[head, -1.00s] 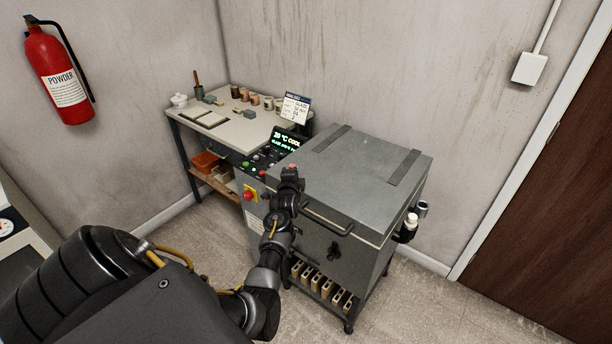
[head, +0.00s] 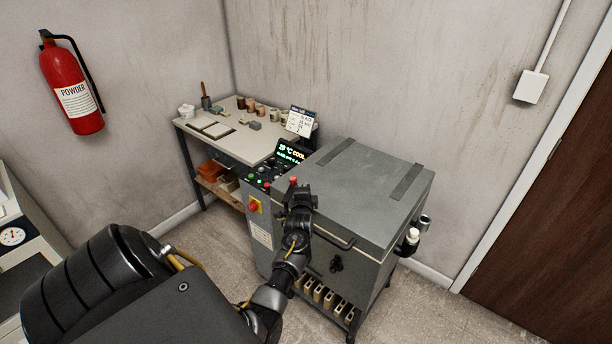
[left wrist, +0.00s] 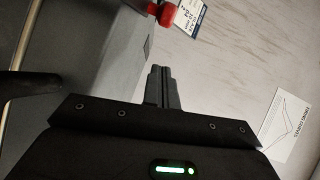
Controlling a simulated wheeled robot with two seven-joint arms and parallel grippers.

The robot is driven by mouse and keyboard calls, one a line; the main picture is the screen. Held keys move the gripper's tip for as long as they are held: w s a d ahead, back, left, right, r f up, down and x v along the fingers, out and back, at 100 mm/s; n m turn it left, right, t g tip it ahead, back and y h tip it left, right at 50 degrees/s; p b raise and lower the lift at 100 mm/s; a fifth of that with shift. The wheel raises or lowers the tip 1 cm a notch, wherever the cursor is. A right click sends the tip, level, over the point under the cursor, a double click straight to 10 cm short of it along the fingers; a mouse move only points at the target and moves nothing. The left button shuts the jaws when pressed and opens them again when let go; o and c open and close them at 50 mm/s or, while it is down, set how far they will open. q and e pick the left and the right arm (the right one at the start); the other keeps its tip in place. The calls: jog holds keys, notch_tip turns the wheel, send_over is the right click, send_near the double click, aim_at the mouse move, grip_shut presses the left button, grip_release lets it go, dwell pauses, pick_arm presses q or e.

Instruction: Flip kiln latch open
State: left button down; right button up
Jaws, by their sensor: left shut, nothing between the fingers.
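The grey kiln (head: 360,196) stands in the middle of the head view with its flat lid down. My right gripper is out of view.
A black bar handle (head: 338,238) runs along the lid's front, close to my arm. A control panel with a lit display (head: 291,153) and a red button (head: 253,205) are left of it. A work table (head: 240,143) holds pots behind. Floor is clear at right.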

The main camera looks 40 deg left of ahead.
pick_arm(q)
jog(key=v, duration=0.4)
jog(key=b+v, duration=0.1)
jog(key=v, duration=0.4)
jog(key=shift+w+d+f, duration=0.2)
jog(key=shift+d, duration=0.05)
jog(key=s+d+f+n+g+h, duration=0.4)
jog(key=s+d+f, duration=0.4)
jog(key=s+d, duration=0.45)
jog(key=s+d+f+n+g+h, duration=0.2)
jog(key=s+d+f+g+h, duration=0.4)
jog(key=s+d, duration=0.7)
jog(key=s+f+b, duration=0.1)
jog(key=s+f, duration=0.3)
jog(key=f, duration=0.8)
jog(key=s+f, duration=0.4)
jog(key=f, duration=0.8)
jog(key=s+a+f+g+b, duration=0.1)
jog(key=s+a+f, duration=0.2)
jog(key=s+f, duration=1)
jog(key=shift+s+a+f+g, duration=0.2)
jog(key=shift+s+f+g, duration=0.15)
jog(key=shift+s, duration=0.45)
